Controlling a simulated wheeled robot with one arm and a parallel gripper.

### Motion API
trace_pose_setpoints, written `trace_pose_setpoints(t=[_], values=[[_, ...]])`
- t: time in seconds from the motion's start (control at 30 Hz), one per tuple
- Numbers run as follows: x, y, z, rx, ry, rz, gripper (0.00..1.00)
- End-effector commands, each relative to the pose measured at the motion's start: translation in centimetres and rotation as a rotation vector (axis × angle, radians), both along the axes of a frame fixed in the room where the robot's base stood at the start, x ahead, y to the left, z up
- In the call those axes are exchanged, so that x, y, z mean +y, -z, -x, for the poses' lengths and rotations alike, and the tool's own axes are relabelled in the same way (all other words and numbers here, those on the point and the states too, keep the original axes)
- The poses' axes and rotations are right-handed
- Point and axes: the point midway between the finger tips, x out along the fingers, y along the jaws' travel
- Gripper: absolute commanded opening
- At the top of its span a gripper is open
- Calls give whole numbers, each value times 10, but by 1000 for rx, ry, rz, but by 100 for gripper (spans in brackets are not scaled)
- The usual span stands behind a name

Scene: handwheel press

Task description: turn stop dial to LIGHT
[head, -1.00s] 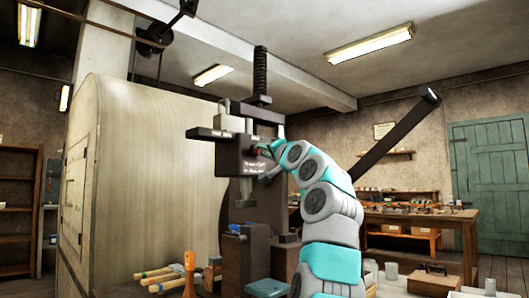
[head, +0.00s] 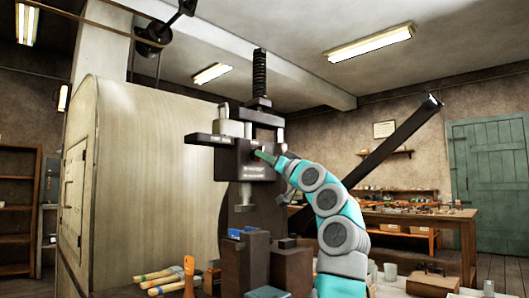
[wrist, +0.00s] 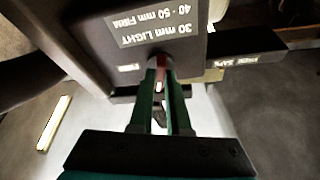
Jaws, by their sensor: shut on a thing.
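The stop dial is a small reddish knob (wrist: 159,72) on the press's dark block. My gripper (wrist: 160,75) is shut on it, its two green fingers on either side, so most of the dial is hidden. In the head view my gripper (head: 264,156) reaches the front of the dark block (head: 232,163) from the right. A label plate (wrist: 157,28) beside the dial reads "30 mm LIGHT" and "40 - 50 mm FIRM", upside down in the wrist view. I cannot tell which setting the dial points to.
The press screw (head: 259,78) rises above the block. A long dark bar (head: 390,145) slants up behind my arm on the right. Wooden-handled tools (head: 160,280) lie at the lower left. A workbench (head: 430,218) stands at the back right.

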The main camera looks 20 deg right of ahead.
Motion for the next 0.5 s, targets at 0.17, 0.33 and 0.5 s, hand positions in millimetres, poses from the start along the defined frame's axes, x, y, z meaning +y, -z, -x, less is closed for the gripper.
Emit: trace_pose_setpoints(t=[0.17, 0.33, 0.5], values=[[-3, -2, -1, -43, 2, 125, 0], [-3, -1, -2, -76, 2, 214, 0], [-4, -1, -1, -98, 1, 270, 0]])
